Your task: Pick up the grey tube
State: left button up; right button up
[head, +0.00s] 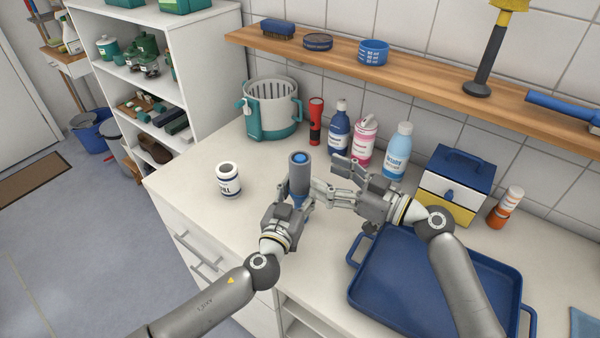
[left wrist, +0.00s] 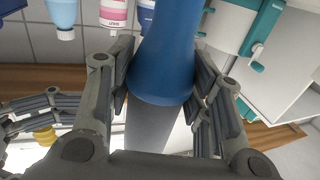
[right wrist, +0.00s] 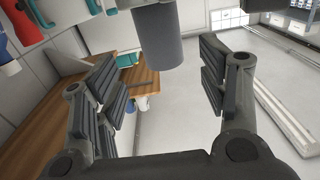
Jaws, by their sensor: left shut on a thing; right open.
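The grey tube (head: 300,178) stands roughly upright above the white counter, with a blue spot on its top end and blue below. My left gripper (head: 297,201) is shut on it; the left wrist view shows its grey part (left wrist: 155,128) and blue part between the fingers (left wrist: 165,85). Whether its lower end touches the counter is hidden. My right gripper (head: 330,181) is open and empty just right of the tube. In the right wrist view the tube's grey end (right wrist: 160,42) shows beyond the open fingers (right wrist: 165,85).
Behind are a red flashlight (head: 316,120), several bottles and a grey-teal bucket (head: 270,106). A blue tray (head: 435,292) lies at right, below my right arm. A wooden shelf (head: 420,75) runs above the counter.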

aim_at(309, 170)
jog(key=x, duration=0.8)
jog(key=shift+f, duration=0.2)
jog(key=shift+s, duration=0.1)
jog(key=shift+d, duration=0.1)
jog(key=shift+c, duration=1.2)
jog(key=c, duration=0.7)
